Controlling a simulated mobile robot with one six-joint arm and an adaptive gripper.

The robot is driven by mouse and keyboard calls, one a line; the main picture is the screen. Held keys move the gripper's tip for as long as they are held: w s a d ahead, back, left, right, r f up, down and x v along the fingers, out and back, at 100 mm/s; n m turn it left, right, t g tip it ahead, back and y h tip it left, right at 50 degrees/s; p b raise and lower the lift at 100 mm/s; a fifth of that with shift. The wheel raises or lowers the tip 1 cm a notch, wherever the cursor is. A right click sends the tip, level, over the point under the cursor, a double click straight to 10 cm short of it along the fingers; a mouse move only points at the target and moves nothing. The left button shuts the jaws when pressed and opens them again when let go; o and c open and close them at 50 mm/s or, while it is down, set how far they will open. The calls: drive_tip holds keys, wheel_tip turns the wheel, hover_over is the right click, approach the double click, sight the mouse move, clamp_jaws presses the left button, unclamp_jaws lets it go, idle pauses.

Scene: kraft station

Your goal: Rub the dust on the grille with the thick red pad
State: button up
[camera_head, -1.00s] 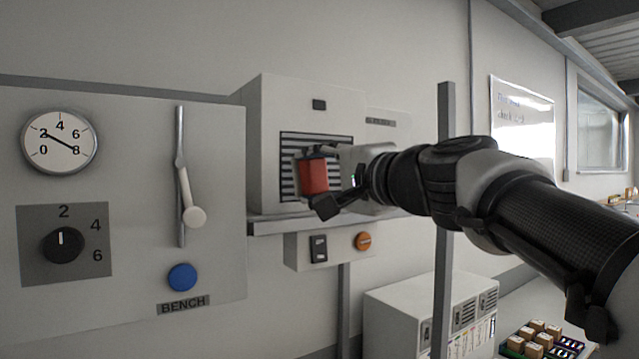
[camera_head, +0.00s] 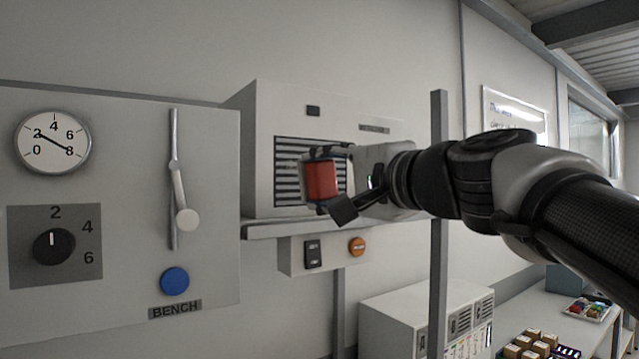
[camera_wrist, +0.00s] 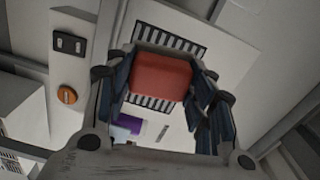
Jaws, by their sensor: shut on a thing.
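The thick red pad (camera_head: 321,181) is held between the fingers of my gripper (camera_head: 328,180), which is shut on it. In the wrist view the red pad (camera_wrist: 161,77) sits between the two dark fingers of my gripper (camera_wrist: 158,85). The grille (camera_head: 287,172) is a dark slatted panel on the front of a pale box unit. The pad is in front of the grille and hides part of it. The grille also shows behind the pad in the wrist view (camera_wrist: 150,103). I cannot tell whether the pad touches it. Dust cannot be made out on the visible slats.
The box unit (camera_head: 262,110) stands on a shelf (camera_head: 275,229) with a switch and orange button (camera_head: 357,246) below. A grey post (camera_head: 438,270) stands close beside my arm. A BENCH panel (camera_head: 130,125) with dial, lever and blue button is at left.

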drive_tip(key=shift+w, duration=0.1)
idle(0.3)
drive_tip(key=shift+r+p+x, duration=0.25)
drive_tip(key=shift+p+x, duration=0.2)
drive_tip(key=shift+x, duration=0.55)
drive_tip(key=shift+r+p+x, duration=0.25)
drive_tip(key=shift+p+x, duration=0.15)
drive_tip(key=shift+x, duration=0.6)
drive_tip(key=shift+r+p+x, duration=0.25)
drive_tip(key=shift+p+x, duration=0.2)
drive_tip(key=shift+x, duration=0.55)
drive_tip(key=shift+w+a, duration=0.3)
drive_tip(key=shift+p+x, duration=0.4)
drive_tip(key=shift+x, duration=0.6)
drive_tip(key=w+d, duration=0.2)
drive_tip(key=d, duration=0.1)
drive_tip(key=shift+w+d, duration=0.1)
